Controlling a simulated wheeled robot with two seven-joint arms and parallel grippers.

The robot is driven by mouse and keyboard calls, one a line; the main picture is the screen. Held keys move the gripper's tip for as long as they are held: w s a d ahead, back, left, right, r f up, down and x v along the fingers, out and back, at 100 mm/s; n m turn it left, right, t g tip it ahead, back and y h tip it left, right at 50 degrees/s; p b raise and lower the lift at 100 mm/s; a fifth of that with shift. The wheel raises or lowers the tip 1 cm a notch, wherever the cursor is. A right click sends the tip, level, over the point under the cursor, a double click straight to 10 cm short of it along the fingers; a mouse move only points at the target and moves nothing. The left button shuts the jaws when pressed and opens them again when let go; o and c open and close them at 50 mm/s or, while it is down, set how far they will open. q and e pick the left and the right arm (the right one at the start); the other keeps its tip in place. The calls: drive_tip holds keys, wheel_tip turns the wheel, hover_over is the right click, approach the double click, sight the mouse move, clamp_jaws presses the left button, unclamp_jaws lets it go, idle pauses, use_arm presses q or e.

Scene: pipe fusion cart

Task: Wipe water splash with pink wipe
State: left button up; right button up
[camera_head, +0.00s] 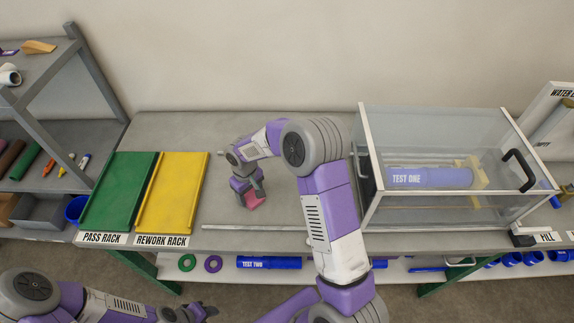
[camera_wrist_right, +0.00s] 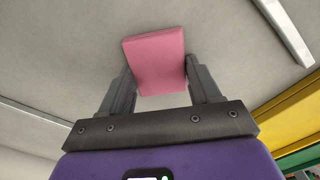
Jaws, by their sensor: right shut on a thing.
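The pink wipe (camera_head: 253,203) is a small flat block at the bench surface, right of the yellow rack. My right gripper (camera_head: 250,194) points down and is shut on it. In the right wrist view the wipe (camera_wrist_right: 155,60) sits between the two fingers, with grey bench top behind it. I cannot tell whether the wipe touches the bench. No water splash can be made out in either view; my right arm covers part of the bench. My left gripper (camera_head: 205,311) is low at the bottom left, in front of the bench, and its fingers are too unclear to judge.
A green pass rack (camera_head: 118,192) and yellow rework rack (camera_head: 171,192) lie left on the bench (camera_head: 290,240). A clear tank (camera_head: 430,135) holding a blue TEST ONE pipe (camera_head: 428,178) stands right. A thin rail (camera_head: 260,228) runs along the front. A grey shelf (camera_head: 85,140) is far left.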

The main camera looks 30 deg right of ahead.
drive_tip(key=shift+w+a, duration=0.2)
drive_tip(key=shift+a, duration=0.2)
drive_tip(key=shift+w+r+p, duration=0.15)
drive_tip(key=shift+r+p, duration=0.1)
drive_tip(key=shift+p, duration=0.15)
drive_tip(key=r, duration=0.2)
drive_tip(key=r+p, duration=0.1)
drive_tip(key=shift+s+r+p, duration=0.2)
drive_tip(key=shift+r+p, duration=0.1)
drive_tip(key=shift+r, duration=0.05)
wheel_tip(320, 180, up, 2)
drive_tip(key=shift+w+r+p, duration=0.1)
drive_tip(key=shift+w+p, duration=0.05)
drive_tip(key=shift+p, duration=0.6)
drive_tip(key=shift+r+p, duration=0.55)
drive_tip(key=shift+r, duration=0.35)
